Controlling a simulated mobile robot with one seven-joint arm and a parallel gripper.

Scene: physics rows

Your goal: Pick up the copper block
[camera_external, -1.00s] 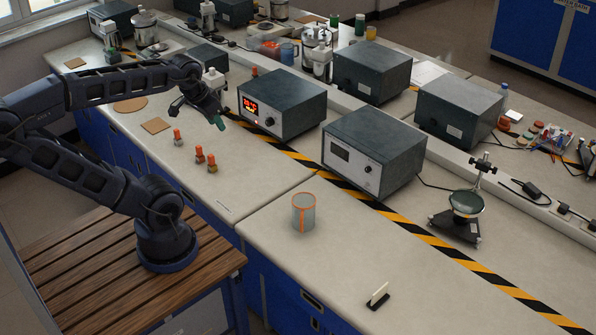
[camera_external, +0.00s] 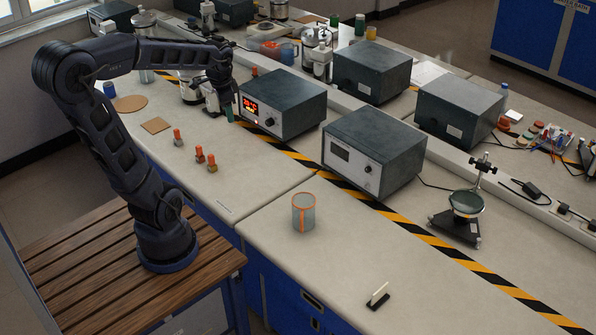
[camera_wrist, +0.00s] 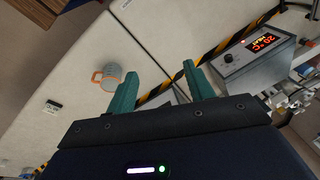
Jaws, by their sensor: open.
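I cannot single out a copper block for certain in either view. Small orange-topped pieces with darker bases stand on the near bench in the external view: one alone (camera_external: 178,137) and a pair, a left one (camera_external: 199,156) and a right one (camera_external: 212,163). My gripper (camera_external: 229,114) points down near the left side of the lit-display box, beyond these pieces. In the wrist view my gripper (camera_wrist: 160,70) shows two green fingers spread apart with nothing between them.
The box with the red display (camera_external: 283,104) stands close to my gripper. A square brown mat (camera_external: 156,125) lies left. The bench front is mostly clear.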

